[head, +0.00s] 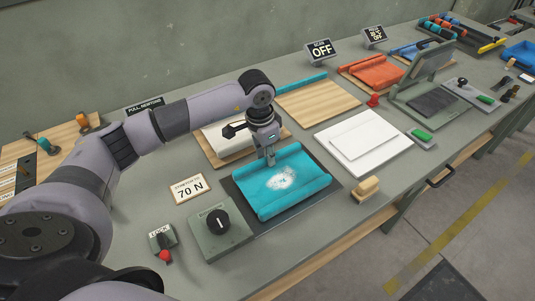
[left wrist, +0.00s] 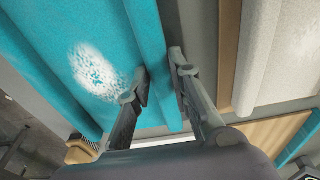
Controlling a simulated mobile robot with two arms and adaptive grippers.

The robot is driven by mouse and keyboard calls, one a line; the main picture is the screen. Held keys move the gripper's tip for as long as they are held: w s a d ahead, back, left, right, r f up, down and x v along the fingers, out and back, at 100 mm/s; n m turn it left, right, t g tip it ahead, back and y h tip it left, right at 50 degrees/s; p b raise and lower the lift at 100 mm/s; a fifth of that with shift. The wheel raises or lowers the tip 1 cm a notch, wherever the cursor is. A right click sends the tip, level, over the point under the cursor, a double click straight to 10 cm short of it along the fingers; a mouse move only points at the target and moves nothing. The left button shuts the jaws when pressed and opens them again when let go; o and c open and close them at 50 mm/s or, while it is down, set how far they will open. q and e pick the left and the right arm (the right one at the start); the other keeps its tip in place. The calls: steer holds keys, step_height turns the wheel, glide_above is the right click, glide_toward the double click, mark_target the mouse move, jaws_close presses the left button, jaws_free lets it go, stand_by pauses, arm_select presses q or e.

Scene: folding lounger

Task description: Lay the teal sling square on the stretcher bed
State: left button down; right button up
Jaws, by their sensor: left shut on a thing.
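The teal sling (head: 302,182), with rolled long edges and a white speckled patch, lies over the dark stretcher bed (head: 332,190). Strips of the bed show around it. My left gripper (head: 270,160) reaches down from above to the sling's far edge. In the left wrist view my left gripper (left wrist: 158,72) has its fingers on either side of the rolled edge of the sling (left wrist: 110,40), shut on it. The sling's underside is hidden. My right gripper is in neither view.
A 70 N sign (head: 190,188) and a green box with a black knob (head: 217,221) stand left of the bed. A tan-handled block (head: 367,188) lies right. A cream roll on a board (head: 215,139) lies behind; white sheets (head: 362,142) lie further right.

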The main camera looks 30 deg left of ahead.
arm_select(q)
steer(key=shift+f+b, duration=0.25)
steer(key=shift+b, duration=0.05)
steer(key=c, duration=1.4)
jaws_free()
steer(key=shift+c, duration=0.2)
steer(key=shift+r+p, duration=0.25)
steer(key=shift+p, duration=0.1)
steer(key=shift+r+p, duration=0.75)
step_height(320, 180, up, 11)
steer(key=s+b, duration=0.1)
steer(key=b, duration=0.1)
steer(key=shift+s+a, duration=0.15)
steer(key=shift+a, duration=0.25)
